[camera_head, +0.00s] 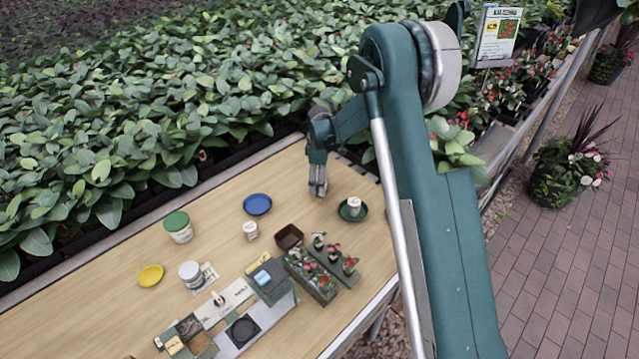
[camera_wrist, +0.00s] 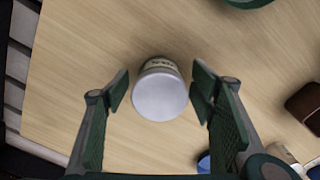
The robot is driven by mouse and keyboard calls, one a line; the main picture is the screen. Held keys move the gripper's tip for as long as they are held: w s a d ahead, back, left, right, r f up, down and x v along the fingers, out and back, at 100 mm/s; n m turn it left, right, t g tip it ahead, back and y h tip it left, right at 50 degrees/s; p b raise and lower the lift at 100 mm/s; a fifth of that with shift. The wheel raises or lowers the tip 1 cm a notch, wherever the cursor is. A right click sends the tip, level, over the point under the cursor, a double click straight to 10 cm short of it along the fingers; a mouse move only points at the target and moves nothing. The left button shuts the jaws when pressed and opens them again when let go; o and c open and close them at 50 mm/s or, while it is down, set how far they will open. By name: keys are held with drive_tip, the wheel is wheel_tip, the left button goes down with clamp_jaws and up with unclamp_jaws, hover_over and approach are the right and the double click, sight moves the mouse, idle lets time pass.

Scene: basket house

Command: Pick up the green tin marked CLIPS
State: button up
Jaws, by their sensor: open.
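My gripper (camera_head: 318,188) is open and points down over the far part of the table; its two fingers also show in the wrist view (camera_wrist: 163,92). A small round tin (camera_wrist: 160,92) with a pale grey top stands between the fingers, with a gap on each side. Its label has a greenish band, but I cannot read the word. In the head view the fingers mostly hide this tin. A cream tin with a green lid (camera_head: 178,228) stands at left, its label too small to read. I cannot tell for certain which tin is marked CLIPS.
A blue plate (camera_head: 257,204) and a small white tin (camera_head: 250,231) lie left of my gripper. A green saucer (camera_head: 343,214) bearing another tin (camera_head: 354,205) is at right. A brown tray (camera_head: 289,236) and planters (camera_head: 310,275) are nearer. Dense plants line the far edge.

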drive_tip(key=shift+c, duration=0.3)
drive_tip(key=c, duration=1)
drive_tip(key=shift+r, duration=0.1)
drive_tip(key=shift+r+p, duration=0.7)
drive_tip(key=shift+r, duration=4.2)
